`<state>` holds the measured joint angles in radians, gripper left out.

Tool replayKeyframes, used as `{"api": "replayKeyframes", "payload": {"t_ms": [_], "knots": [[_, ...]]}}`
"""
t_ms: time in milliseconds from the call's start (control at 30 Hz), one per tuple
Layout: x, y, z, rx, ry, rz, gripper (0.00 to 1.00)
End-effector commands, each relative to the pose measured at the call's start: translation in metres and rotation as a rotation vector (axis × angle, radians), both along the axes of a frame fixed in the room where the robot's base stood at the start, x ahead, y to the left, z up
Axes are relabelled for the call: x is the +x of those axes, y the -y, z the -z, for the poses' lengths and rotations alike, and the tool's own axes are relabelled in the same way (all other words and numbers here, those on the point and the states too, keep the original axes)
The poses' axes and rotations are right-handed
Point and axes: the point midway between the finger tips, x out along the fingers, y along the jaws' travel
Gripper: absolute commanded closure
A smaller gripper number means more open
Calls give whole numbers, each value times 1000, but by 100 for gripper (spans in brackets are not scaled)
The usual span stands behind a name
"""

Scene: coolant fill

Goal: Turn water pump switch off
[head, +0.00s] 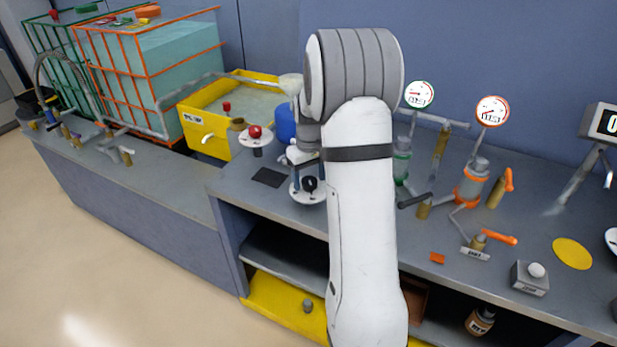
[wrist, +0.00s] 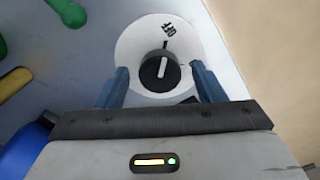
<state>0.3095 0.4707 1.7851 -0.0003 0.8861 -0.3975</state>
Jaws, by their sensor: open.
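The water pump switch is a round black knob (wrist: 159,72) with a white pointer line, on a white disc (wrist: 128,48). A black tick and a small rotated label, apparently OFF, sit at the disc's far side. The pointer line runs roughly along the tick's direction; which end points is unclear. A dark mark by the right finger is partly hidden. My gripper (wrist: 160,68) is open, with one blue finger on each side of the knob and gaps between. In the head view the knob (head: 310,183) sits on the bench below my gripper (head: 303,156), which my arm partly hides.
A red knob (head: 255,132) on a white disc and a blue container (head: 285,123) stand nearby. A yellow tank (head: 205,135) is behind left. Gauges (head: 419,94), valves and an orange-handled tap (head: 497,238) stand right. A dark square (head: 268,177) lies left of the switch.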

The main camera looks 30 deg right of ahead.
Motion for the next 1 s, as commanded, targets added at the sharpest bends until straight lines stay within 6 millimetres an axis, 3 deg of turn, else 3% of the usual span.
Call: {"api": "replayKeyframes", "payload": {"t_ms": [167,600,1000], "knots": [[0,0,-5,-1,2,0,37],[0,0,-71,-1,2,0,37],[-1,0,-78,0,0,0,37]]}}
